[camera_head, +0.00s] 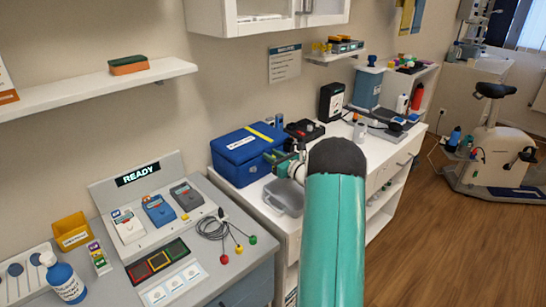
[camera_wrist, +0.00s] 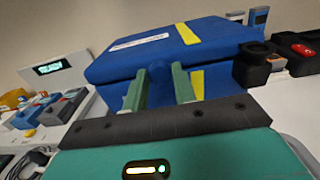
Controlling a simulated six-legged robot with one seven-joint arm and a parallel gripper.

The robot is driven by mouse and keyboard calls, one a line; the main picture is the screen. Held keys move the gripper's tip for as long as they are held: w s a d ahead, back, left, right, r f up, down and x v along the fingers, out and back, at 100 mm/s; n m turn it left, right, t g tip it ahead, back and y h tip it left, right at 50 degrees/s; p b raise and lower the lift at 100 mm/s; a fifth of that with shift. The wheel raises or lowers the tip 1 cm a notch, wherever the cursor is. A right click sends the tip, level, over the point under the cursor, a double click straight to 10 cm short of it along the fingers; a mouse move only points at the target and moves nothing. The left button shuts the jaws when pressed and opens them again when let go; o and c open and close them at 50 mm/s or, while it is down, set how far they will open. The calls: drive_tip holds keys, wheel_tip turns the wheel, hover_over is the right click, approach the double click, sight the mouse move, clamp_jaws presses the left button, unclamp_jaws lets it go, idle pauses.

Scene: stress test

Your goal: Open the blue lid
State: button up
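The blue box (camera_head: 238,168) stands on the white counter against the wall, and its blue lid (camera_head: 245,141) is down on it. The lid has a white label and a yellow strip. In the wrist view the lid (camera_wrist: 125,52) shows above a seam, with the box front (camera_wrist: 220,80) below. A blue tab (camera_wrist: 160,88) sticks out at the front. My gripper (camera_wrist: 160,75) has its two green fingers apart, one on each side of the tab. Whether they touch it is unclear. In the head view my gripper (camera_head: 283,164) is at the box's right front, partly hidden by my arm.
A grey translucent container (camera_head: 283,198) sits on the counter below my gripper. Black items (camera_head: 304,129) stand right of the box. A grey desk with a READY panel (camera_head: 138,175) is at the left. Wall cabinets (camera_head: 265,15) hang above. Open wooden floor (camera_head: 450,240) lies at the right.

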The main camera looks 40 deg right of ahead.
clamp_jaws()
drive_tip(key=shift+r, duration=0.1)
